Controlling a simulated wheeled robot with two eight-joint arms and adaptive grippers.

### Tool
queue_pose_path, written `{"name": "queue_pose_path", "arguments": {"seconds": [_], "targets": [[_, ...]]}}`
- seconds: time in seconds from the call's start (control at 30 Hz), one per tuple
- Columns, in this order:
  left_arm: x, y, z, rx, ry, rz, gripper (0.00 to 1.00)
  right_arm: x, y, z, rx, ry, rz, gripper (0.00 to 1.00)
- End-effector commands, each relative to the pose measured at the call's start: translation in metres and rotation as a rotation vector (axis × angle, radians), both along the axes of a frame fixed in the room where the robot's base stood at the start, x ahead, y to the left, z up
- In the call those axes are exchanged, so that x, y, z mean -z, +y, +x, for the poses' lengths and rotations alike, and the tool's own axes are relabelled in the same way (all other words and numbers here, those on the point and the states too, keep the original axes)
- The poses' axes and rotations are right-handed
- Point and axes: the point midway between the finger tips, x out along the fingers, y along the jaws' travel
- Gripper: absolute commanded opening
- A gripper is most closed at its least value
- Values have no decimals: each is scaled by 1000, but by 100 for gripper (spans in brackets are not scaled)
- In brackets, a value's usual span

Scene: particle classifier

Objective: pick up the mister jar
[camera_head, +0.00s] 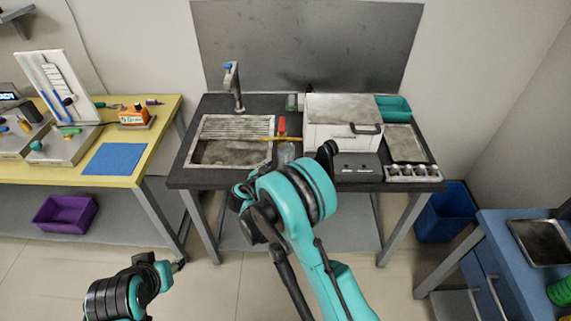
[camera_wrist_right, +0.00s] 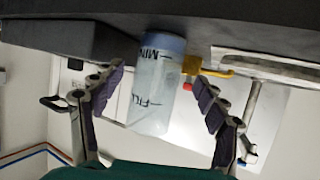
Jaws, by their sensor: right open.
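The mister jar (camera_head: 285,153) stands on the dark counter between the sink and the white box, with red and yellow parts showing by it. In the right wrist view the jar (camera_wrist_right: 155,95) is a pale translucent cylinder with "MIN" and "FILL" marks, seen upside down. My right gripper (camera_wrist_right: 162,78) is open, with a purple-padded finger to each side of the jar and small gaps showing. I cannot tell how deep the jar lies between the fingers. In the head view my right arm hides that gripper's fingers. My left gripper (camera_head: 172,267) is low at the left, away from the counter.
The sink (camera_head: 230,152) with its tap (camera_head: 234,88) is left of the jar. The white box (camera_head: 343,118) stands close on the right, with a small rack (camera_head: 413,173) beyond. A yellow table (camera_head: 155,125) is at the left and a blue bin (camera_head: 440,212) at the right.

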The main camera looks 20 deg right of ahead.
Motion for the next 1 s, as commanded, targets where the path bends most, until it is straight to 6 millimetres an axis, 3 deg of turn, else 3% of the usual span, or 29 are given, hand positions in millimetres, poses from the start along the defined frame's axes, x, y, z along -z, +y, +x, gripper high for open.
{"name": "queue_pose_path", "arguments": {"seconds": [0.2, 0.47, 0.5, 0.57, 0.7, 1.0], "targets": [[16, 0, 0, 0, 0, 0, 40, 9, -25, 24, 3, 1, 1, 73], [16, 0, 0, 0, 0, 0, 40, 10, -30, 30, 0, 1, 1, 73], [16, 0, 0, 0, 0, 0, 40, 9, -30, 30, 0, 1, 1, 71], [16, 0, 0, 0, 0, 0, 40, 9, -29, 29, 0, 1, 1, 55], [16, 0, 0, 0, 0, 0, 40, 10, -29, 29, 0, 1, 1, 18], [16, 0, 0, 0, 0, 0, 40, 9, -29, 29, 1, 2, 0, 16]]}}
